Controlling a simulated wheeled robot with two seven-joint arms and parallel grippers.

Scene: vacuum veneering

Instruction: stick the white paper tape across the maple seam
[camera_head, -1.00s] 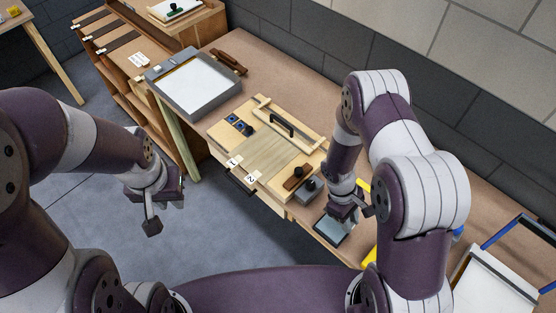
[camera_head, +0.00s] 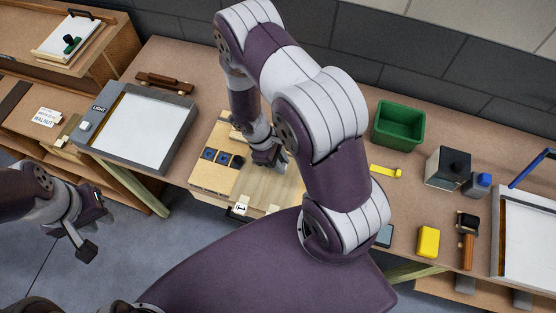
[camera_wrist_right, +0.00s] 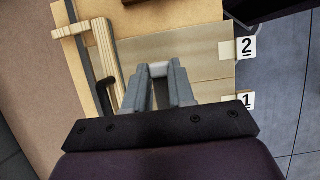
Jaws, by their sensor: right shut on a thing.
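The pale maple board (camera_head: 258,190) lies on a wooden jig on the bench, partly hidden by my right arm. The wrist view shows its surface (camera_wrist_right: 208,50) with a thin line running across it between labels 2 (camera_wrist_right: 247,47) and 1 (camera_wrist_right: 246,101); I cannot tell whether this is the seam. My right gripper (camera_head: 272,158) is above the board. In the wrist view, its fingers (camera_wrist_right: 159,73) are shut on a small whitish piece, apparently the white paper tape (camera_wrist_right: 158,69). My left gripper (camera_head: 88,222) hangs over the floor at left, away from the bench; its jaw opening is unclear.
Dark blue-marked pads (camera_head: 222,157) sit on the jig's left. A wooden bar (camera_wrist_right: 108,55) stands along the jig's edge. The light box (camera_head: 150,125) is left. A green bin (camera_head: 398,125), dark box (camera_head: 447,168) and yellow block (camera_head: 428,242) stand right.

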